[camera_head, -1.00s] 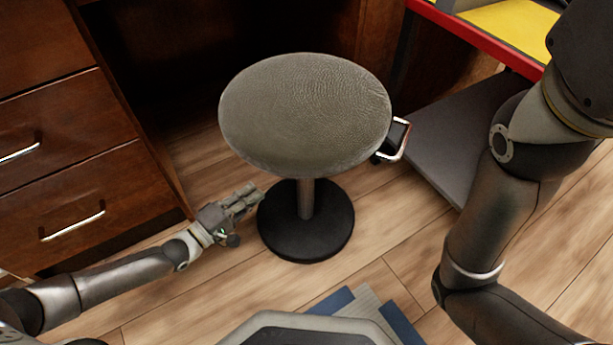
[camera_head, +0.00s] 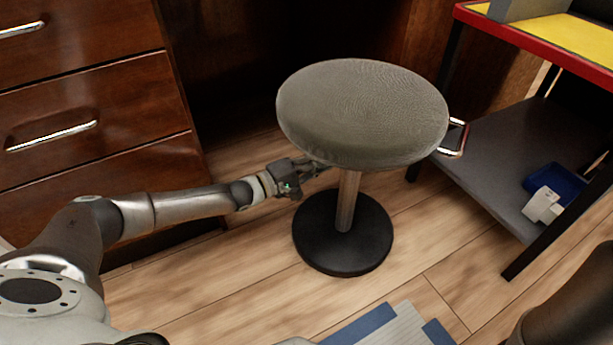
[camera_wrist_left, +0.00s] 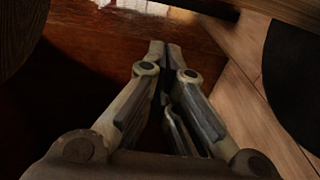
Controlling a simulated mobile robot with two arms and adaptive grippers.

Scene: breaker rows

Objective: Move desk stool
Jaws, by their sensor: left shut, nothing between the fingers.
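The desk stool (camera_head: 362,110) has a round grey padded seat, a metal post (camera_head: 347,200) and a round black base (camera_head: 343,240). It stands upright on the wood floor in front of the desk's dark knee space. My left gripper (camera_head: 322,167) reaches in from the left, just under the seat's left edge and left of the post. Its fingers are shut with nothing between them. In the left wrist view the fingertips (camera_wrist_left: 161,50) are together, and the black base (camera_wrist_left: 295,80) shows at the right. Whether the fingers touch the stool I cannot tell. My right gripper is out of view.
A wooden desk with drawers (camera_head: 90,95) stands at the left. At the right is a red-edged cart (camera_head: 530,45) with a grey lower shelf (camera_head: 480,170) holding a blue bin (camera_head: 556,186). A blue and grey striped thing (camera_head: 390,328) lies on the floor in front.

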